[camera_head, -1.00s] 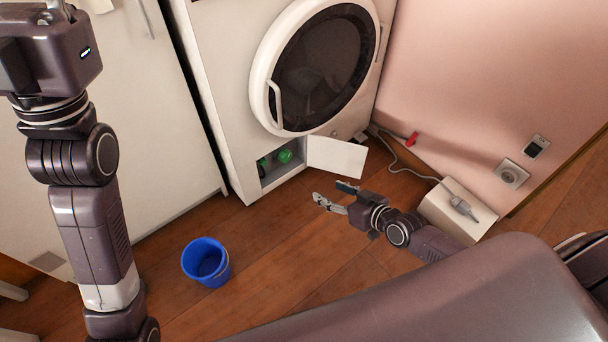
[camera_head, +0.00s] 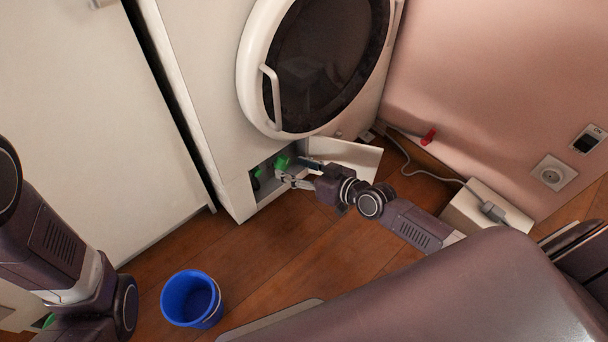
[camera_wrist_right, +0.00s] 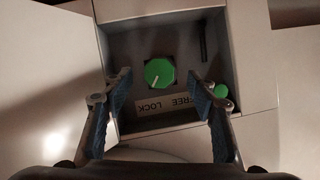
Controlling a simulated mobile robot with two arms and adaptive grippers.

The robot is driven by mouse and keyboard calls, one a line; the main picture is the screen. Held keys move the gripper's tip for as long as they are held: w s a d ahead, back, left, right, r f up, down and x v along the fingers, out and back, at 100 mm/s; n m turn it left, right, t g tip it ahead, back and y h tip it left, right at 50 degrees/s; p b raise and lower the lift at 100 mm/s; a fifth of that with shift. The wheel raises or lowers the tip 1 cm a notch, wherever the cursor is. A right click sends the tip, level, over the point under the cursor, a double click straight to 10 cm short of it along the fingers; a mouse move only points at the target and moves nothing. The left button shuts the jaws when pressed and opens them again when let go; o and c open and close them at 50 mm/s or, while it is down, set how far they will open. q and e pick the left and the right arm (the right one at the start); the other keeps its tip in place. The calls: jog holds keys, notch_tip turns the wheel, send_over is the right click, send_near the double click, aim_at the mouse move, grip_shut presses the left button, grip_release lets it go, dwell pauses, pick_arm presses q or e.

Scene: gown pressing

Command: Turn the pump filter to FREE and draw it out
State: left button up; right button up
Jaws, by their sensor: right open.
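The pump filter, a green faceted knob (camera_head: 282,163), sits in the open compartment at the washer's lower front. In the right wrist view the knob (camera_wrist_right: 159,72) is at the back of the recess, its white mark pointing down-left. A label strip (camera_wrist_right: 167,104) below it reads FREE and LOCK, with LOCK on the left; the mark points towards the LOCK side. My right gripper (camera_head: 299,174) is open at the compartment mouth. In its wrist view the fingers (camera_wrist_right: 160,88) stand on either side of the knob, apparently short of it, with nothing held. My left gripper is out of view.
The open flap (camera_head: 352,153) is right beside my right gripper. A smaller green part (camera_wrist_right: 221,90) and a dark bar (camera_wrist_right: 203,42) sit right of the filter. A blue bucket (camera_head: 190,300) stands on the floor; a white box (camera_head: 470,210) with a plug is at right.

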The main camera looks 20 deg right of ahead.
aim_at(275, 158)
jog(key=shift+b+x, duration=0.4)
jog(key=shift+x, duration=0.8)
grip_shut()
jog(key=shift+w+r, duration=0.1)
jog(key=shift+w, duration=0.05)
grip_release()
jog(key=shift+a, duration=0.1)
